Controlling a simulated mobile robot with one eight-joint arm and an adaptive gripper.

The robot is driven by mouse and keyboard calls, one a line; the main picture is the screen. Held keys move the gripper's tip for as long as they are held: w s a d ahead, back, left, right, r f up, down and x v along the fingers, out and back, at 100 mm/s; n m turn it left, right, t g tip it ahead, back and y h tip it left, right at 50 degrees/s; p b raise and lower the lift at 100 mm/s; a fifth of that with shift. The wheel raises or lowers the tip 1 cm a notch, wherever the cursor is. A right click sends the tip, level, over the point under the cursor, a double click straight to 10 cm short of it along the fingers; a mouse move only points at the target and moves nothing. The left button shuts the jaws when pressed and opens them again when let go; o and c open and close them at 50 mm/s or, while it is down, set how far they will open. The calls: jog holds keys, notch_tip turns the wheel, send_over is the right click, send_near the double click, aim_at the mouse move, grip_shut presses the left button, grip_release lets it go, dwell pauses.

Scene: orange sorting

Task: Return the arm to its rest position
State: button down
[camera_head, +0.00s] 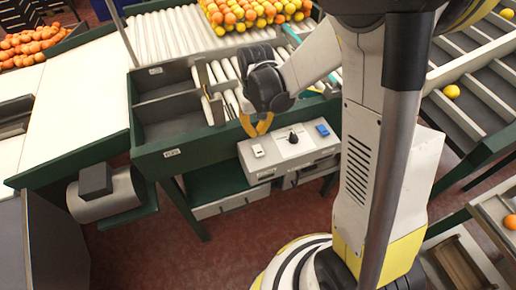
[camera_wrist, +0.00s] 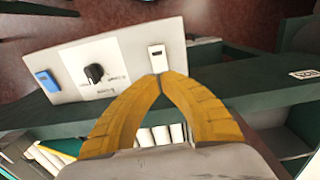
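My gripper (camera_head: 255,134) has yellow fingers and points down over the left front of a grey control box (camera_head: 312,151). In the wrist view my gripper (camera_wrist: 162,76) has its two fingertips together with nothing between them. The tips show just below the box's white switch (camera_wrist: 157,58); I cannot tell whether they touch the box. The black knob (camera_wrist: 95,73) and the blue switch (camera_wrist: 46,80) lie left of the tips in the wrist view. My arm reaches over the green sorting bench from the right.
Oranges and lemons (camera_head: 254,13) lie at the back of the roller conveyor (camera_head: 167,36). A green-framed bin (camera_head: 170,110) is left of my gripper. Slatted chutes (camera_head: 475,95) with a few fruits stand at right. Red floor (camera_head: 240,235) is open in front.

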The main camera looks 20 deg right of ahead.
jog(key=shift+b, duration=0.35)
jog(key=shift+s+r+t+b, duration=0.2)
jog(key=shift+s+t+b, duration=0.1)
jog(key=shift+b, duration=0.45)
jog(key=s+f+t+b, duration=0.1)
jog(key=s+t+b, duration=0.5)
jog(key=s+b, duration=0.6)
jog(key=b, duration=0.4)
jog(key=shift+f+t+b, duration=0.3)
jog(key=shift+f, duration=0.05)
